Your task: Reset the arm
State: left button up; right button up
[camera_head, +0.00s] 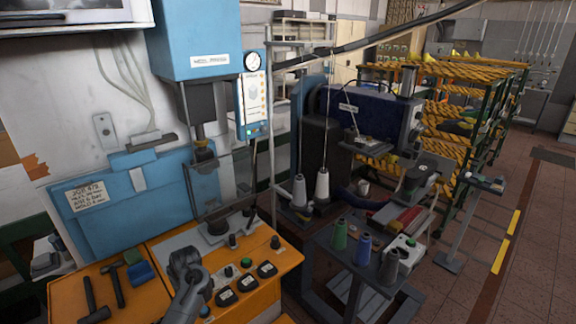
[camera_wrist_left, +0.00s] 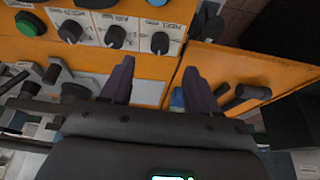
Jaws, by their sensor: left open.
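My left gripper (camera_wrist_left: 157,76) is in the left wrist view, with its two dark fingers spread apart and nothing between them. The fingers point toward an orange panel (camera_wrist_left: 236,66) with black knobs; I cannot tell how far apart they are from it. In the head view a grey arm part of mine (camera_head: 187,282) stands in front of the orange control bench (camera_head: 150,246) at the bottom. The gripper fingers cannot be made out there. My right gripper is in neither view.
A blue press (camera_head: 197,38) stands behind the bench. Hammers (camera_head: 116,284) lie on the bench's left part. Thread cones (camera_head: 339,236) stand on a dark stand (camera_head: 340,270) to the right. A rack (camera_head: 466,68) stands farther back. The brown tiled floor (camera_head: 535,215) at right looks open.

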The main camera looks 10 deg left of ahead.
pick_arm(q)
jog(key=s+d+f+m, duration=0.1)
jog(key=s+f, duration=0.1)
jog(key=s+d+f, duration=0.1)
jog(key=s+f, duration=0.1)
jog(key=s+d+f+m, duration=0.1)
jog(key=s+d+f, duration=0.1)
jog(key=shift+m+h, duration=0.3)
jog(key=shift+h, duration=0.1)
jog(key=s+d+f+m+h, duration=0.1)
jog(key=s+d+m, duration=0.3)
jog(key=s, duration=0.7)
jog(key=s+d+f+m+h, duration=0.1)
jog(key=s+d+m, duration=0.1)
jog(key=s+d, duration=0.75)
jog(key=s+d+r+m, duration=0.1)
jog(key=s+r+m, duration=0.35)
jog(key=s, duration=1.05)
notch_tip(320, 180, up, 25)
jog(key=n+p, duration=0.1)
jog(key=p, duration=2.3)
jog(key=shift+w+t+h, duration=0.3)
jog(key=shift+w+h, duration=0.05)
jog(key=shift+h, duration=0.05)
jog(key=shift+d+r, duration=0.1)
